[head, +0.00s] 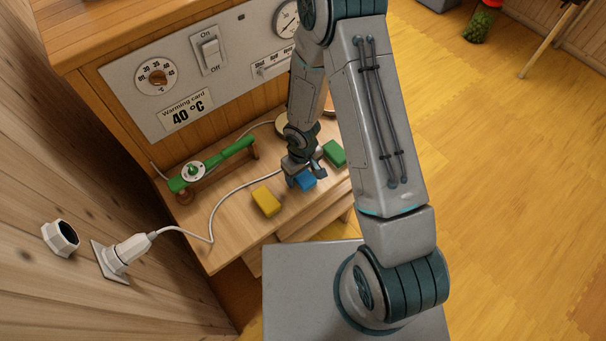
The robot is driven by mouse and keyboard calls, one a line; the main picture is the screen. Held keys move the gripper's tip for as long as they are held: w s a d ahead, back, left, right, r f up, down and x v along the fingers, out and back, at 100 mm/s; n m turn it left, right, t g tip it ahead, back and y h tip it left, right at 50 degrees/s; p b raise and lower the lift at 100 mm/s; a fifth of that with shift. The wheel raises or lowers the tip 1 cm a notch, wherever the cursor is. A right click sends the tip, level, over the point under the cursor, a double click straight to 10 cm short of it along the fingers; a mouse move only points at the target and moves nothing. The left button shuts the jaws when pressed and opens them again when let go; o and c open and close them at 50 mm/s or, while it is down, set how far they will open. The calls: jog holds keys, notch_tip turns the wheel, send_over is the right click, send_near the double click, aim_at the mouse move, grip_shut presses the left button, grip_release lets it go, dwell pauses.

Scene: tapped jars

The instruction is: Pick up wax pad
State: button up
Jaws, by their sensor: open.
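Three small blocks lie on the wooden bench top: a yellow block (266,201), a blue block (306,181) and a green block (334,153). None carries a label that I can read, so I cannot tell which one is the wax pad. My gripper (305,175) is open and points down right at the blue block, between the yellow and green ones. Its fingers partly cover the blue block, and I cannot tell whether they touch it.
A green bar with a white dial (193,171) stands on wooden supports at the left. A white cable (212,215) runs across the bench from a wall plug (131,249). Behind is a grey panel (131,83) with a knob, switch and "40 °C" card. Open floor lies right.

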jog(key=shift+f, duration=0.25)
jog(key=c, duration=1.1)
jog(key=shift+r, duration=0.15)
